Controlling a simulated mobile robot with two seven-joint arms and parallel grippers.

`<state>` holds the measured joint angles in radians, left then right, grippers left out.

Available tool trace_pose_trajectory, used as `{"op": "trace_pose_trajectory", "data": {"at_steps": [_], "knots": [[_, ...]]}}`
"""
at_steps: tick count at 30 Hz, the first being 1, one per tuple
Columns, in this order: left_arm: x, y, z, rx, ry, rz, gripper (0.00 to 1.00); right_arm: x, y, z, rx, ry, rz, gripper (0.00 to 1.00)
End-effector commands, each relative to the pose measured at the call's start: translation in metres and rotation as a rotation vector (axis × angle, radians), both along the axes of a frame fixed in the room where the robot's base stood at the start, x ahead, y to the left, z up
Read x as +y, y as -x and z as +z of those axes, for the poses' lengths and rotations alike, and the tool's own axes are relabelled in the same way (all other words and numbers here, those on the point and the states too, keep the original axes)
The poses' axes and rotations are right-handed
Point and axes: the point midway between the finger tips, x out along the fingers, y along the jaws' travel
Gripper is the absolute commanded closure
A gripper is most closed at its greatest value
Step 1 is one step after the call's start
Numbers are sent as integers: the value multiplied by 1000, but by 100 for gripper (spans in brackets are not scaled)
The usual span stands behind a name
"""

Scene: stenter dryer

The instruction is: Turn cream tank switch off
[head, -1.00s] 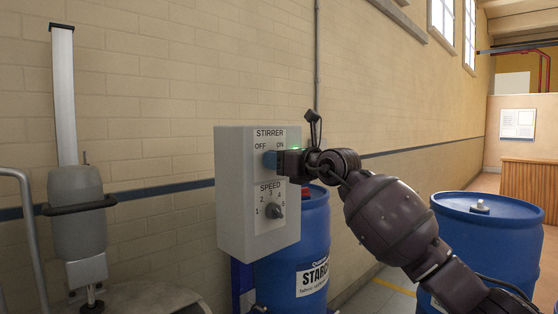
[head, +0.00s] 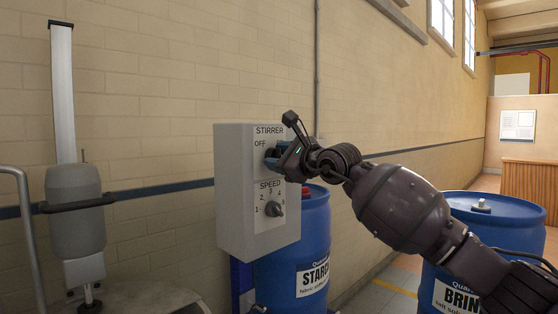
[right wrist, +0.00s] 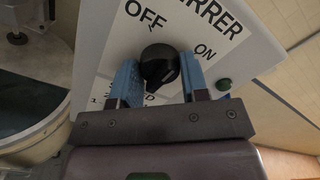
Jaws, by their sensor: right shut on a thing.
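The grey switch box (head: 235,190) is on the left of centre in the head view. Its upper label reads STIRRER, with OFF at left; ON shows in the right wrist view. My right gripper (head: 277,156) is at the upper switch, reaching in from the right. In the right wrist view its two blue fingers (right wrist: 158,82) are shut on the black switch knob (right wrist: 160,62), one on each side. I cannot tell for sure which way the knob points. My left gripper is not in view.
A SPEED dial (head: 273,209) is below the switch on the same box. A blue starch drum (head: 306,245) stands behind the box, and a blue brine drum (head: 500,222) at right. A stirrer motor (head: 76,210) is at left over a tank.

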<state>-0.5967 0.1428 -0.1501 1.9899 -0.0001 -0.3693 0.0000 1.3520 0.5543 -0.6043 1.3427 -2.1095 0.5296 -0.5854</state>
Motion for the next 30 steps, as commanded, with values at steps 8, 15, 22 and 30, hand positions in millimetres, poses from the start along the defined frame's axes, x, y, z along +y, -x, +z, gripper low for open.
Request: {"op": "trace_pose_trajectory", "data": {"at_steps": [8, 15, 22, 30], "knots": [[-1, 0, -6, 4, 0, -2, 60, -1, -1, -3, -184, 187, -1, 82], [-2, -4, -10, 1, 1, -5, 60, -1, -1, -3, -340, 344, 0, 82], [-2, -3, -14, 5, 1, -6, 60, 0, -1, -3, -465, 468, 1, 82], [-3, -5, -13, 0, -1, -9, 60, 0, 0, -2, -558, 560, 2, 82]]}}
